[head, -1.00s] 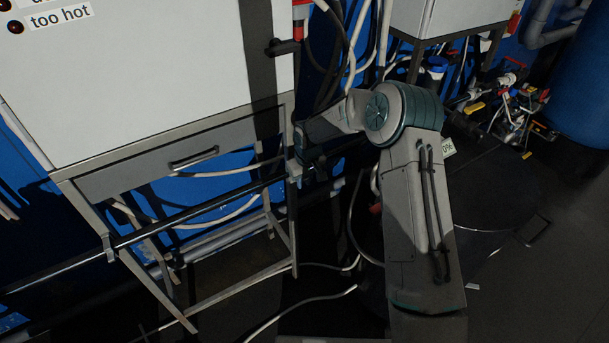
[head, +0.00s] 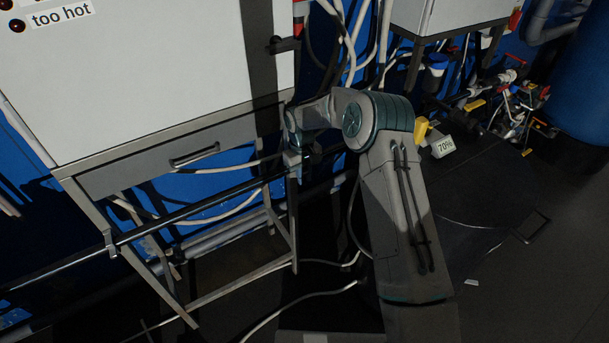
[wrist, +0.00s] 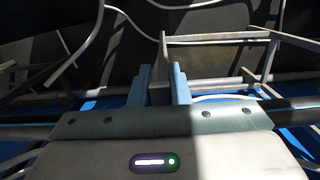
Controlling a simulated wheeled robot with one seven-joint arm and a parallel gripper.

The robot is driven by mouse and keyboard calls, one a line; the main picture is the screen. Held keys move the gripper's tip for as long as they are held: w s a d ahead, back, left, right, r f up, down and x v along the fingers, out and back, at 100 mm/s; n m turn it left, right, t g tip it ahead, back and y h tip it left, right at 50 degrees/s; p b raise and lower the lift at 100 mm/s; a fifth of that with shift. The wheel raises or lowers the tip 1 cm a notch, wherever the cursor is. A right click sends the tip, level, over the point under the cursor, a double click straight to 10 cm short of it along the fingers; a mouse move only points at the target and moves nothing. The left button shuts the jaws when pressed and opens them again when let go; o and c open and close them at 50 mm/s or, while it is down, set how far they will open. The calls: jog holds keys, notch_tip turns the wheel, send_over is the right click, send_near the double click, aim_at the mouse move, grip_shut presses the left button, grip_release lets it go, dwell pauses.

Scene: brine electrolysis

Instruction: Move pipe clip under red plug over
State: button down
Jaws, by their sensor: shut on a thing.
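The dark pipe also crosses the wrist view (wrist: 296,115). Another grey clip-like piece (head: 109,243) sits on the pipe at the stand's left leg.
The white cabinet (head: 150,80) stands on a grey metal frame with a drawer. Loose hoses (head: 310,301) lie on the dark floor below. A canister labelled 70% (head: 443,147) and valves (head: 515,105) are at the right. The right-hand floor is mostly clear.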

jog(key=c, duration=1.4)
grip_release()
jog(key=shift+o, duration=0.2)
jog(key=shift+r, duration=0.1)
jog(key=r, duration=0.2)
jog(key=r+b, duration=0.1)
jog(key=r, duration=0.3)
jog(key=shift+w+a+r+b, duration=0.25)
jog(key=shift+w+r+b, duration=0.1)
jog(key=shift+r, duration=0.3)
